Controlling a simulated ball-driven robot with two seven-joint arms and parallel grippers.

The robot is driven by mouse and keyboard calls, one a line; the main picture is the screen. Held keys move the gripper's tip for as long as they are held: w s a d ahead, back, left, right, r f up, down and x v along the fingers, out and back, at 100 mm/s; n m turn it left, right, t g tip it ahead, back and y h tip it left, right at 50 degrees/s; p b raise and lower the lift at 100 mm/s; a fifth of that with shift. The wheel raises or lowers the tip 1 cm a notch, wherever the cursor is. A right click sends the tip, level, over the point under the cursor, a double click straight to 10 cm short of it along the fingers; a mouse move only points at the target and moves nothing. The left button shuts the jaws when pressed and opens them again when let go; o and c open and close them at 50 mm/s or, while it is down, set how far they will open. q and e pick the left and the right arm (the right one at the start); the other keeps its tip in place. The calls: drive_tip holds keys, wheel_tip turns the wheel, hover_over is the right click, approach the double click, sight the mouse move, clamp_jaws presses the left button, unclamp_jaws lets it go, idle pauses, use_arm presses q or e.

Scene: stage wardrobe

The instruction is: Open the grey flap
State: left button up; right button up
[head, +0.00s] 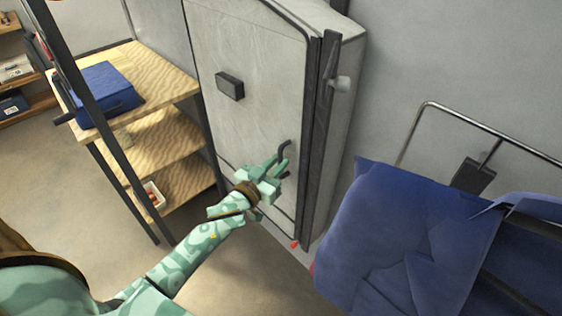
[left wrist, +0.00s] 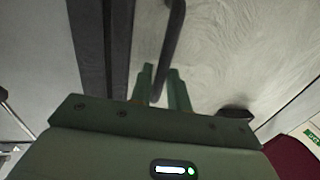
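The grey flap (head: 250,95) is the large pale door of a tall grey cabinet, and it looks closed. A dark bar handle (head: 286,146) sticks out near its right edge. My left gripper (head: 277,166) is at the lower part of this handle. In the left wrist view, the handle (left wrist: 174,45) runs down between the two green fingertips (left wrist: 162,72). The fingers are apart, one on each side of the bar, and I see no clear grip on it. The flap's surface (left wrist: 230,50) lies just beyond. My right gripper is not in view.
A wooden shelf unit (head: 165,75) with a blue case (head: 105,92) on top stands left of the cabinet. A blue cloth-covered thing (head: 410,235) is at the lower right, near a metal rail (head: 480,118). Open floor (head: 245,280) lies in front of the cabinet.

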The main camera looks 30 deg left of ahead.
use_arm(q)
drive_tip(key=shift+w+d, duration=0.1)
drive_tip(key=shift+w, duration=0.8)
clamp_jaws()
